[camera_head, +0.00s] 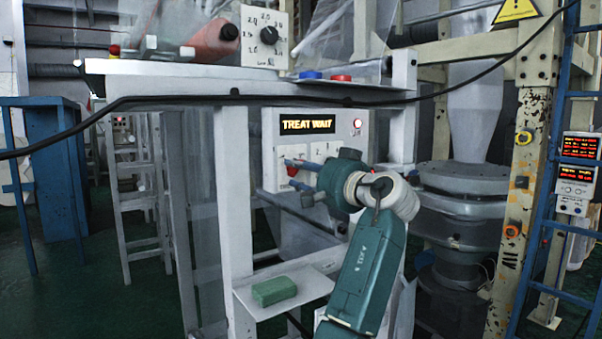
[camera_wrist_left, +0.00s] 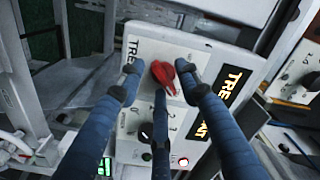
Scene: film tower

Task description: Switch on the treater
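The treater panel (camera_head: 264,150) is a pale box with a yellow lit display (camera_head: 307,124) reading TREAT WAIT. A red switch knob (camera_head: 291,171) sits on its lower left; it shows larger in the left wrist view (camera_wrist_left: 164,76). My left gripper (camera_head: 303,167) is in front of the panel. In the left wrist view its blue fingers (camera_wrist_left: 158,72) are spread around the knob, with a gap on the left side. Contact on the right and at the lower finger cannot be told. A black knob (camera_wrist_left: 146,132) is on the same panel. My right gripper is not in view.
A black cable (camera_head: 240,99) hangs across the view. A green block (camera_head: 274,291) lies on a small shelf (camera_head: 318,286) below the panel. A panel with a dial (camera_head: 266,36) stands above. A yellow post (camera_head: 520,180) and a blue ladder (camera_head: 545,215) stand right.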

